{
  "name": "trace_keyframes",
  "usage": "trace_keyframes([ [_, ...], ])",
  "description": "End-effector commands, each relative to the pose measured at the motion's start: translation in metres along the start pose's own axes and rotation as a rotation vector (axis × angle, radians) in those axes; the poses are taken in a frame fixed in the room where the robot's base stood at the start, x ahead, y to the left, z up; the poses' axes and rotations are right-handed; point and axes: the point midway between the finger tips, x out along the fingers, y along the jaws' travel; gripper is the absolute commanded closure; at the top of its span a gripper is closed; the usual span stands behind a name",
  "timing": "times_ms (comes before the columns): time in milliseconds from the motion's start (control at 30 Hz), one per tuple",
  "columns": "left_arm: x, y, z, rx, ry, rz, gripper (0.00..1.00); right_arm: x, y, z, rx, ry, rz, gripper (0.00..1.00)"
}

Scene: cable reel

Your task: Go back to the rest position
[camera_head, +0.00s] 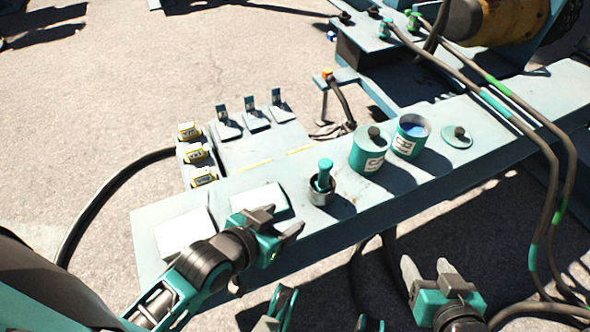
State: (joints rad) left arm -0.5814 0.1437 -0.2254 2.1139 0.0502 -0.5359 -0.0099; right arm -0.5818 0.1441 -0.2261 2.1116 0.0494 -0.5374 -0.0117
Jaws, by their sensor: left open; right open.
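My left gripper (276,226) comes in from the lower left and is held over the near left part of the grey bench (465,130). It is open with nothing between its fingers. Its arm hides part of the bench's near edge. My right gripper (426,268) is at the bottom of the view, in front of the bench, over the ground. It is open and empty, with its fingers pointing up in the picture.
On the bench stand a dark cup (322,196) with a green-handled tool, a lidded green can (368,152), an open can (410,136) with blue inside, and a loose lid (456,137). White pads (185,233) lie at left. Cables (545,160) hang at right.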

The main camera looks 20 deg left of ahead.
Motion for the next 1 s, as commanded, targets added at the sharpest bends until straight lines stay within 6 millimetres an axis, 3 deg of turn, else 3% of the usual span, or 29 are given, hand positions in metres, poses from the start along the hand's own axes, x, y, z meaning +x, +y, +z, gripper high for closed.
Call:
trace_keyframes([
  [300, -0.04, -0.007, -0.046, 0.009, -0.004, -0.03, 0.36, -0.04, 0.006, -0.057, -0.011, 0.02, 0.027, 0.38],
  [600, -0.078, -0.017, -0.086, 0.019, -0.002, -0.065, 0.36, -0.079, 0.018, -0.084, -0.015, -0.004, 0.067, 0.38],
  [800, -0.092, -0.022, -0.095, 0.024, -0.008, -0.08, 0.36, -0.094, 0.024, -0.094, -0.022, -0.008, 0.083, 0.38],
  [1000, -0.095, -0.027, -0.091, 0.025, -0.011, -0.09, 0.36, -0.095, 0.028, -0.093, -0.024, -0.006, 0.091, 0.38],
])
